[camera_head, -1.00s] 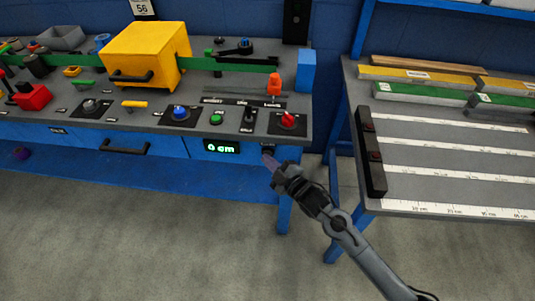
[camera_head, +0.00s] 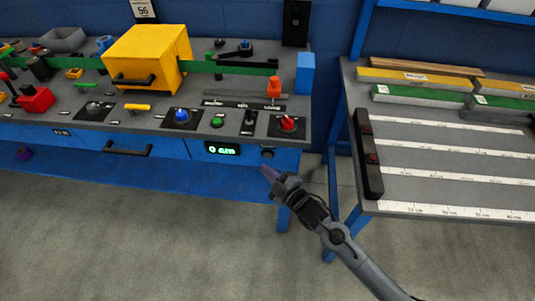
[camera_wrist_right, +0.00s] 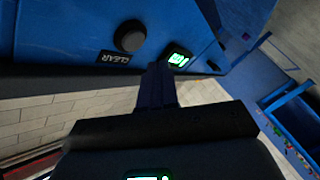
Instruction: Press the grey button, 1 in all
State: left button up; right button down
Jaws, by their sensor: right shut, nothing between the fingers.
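The dark grey round button (camera_head: 267,153) sits on the blue front face of the bench, right of a green-lit display (camera_head: 222,149). In the right wrist view the button (camera_wrist_right: 130,36) stands out from the blue panel beside a label reading CLEAR (camera_wrist_right: 114,57). My right gripper (camera_head: 268,173) is shut and empty, just below the button in the head view and apart from it. In the right wrist view its closed fingers (camera_wrist_right: 158,76) point toward the panel, to the right of and below the button. My left gripper is not in view.
A red knob (camera_head: 288,123), a green button (camera_head: 217,122) and a blue knob (camera_head: 181,115) are on the bench top above. A side table (camera_head: 440,208) with rulers stands at the right. The floor in front is clear.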

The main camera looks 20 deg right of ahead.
jog(key=s, duration=0.1)
jog(key=s+a+p, duration=0.1)
jog(key=shift+s+a, duration=0.25)
jog(key=shift+s, duration=0.1)
dwell(0.6)
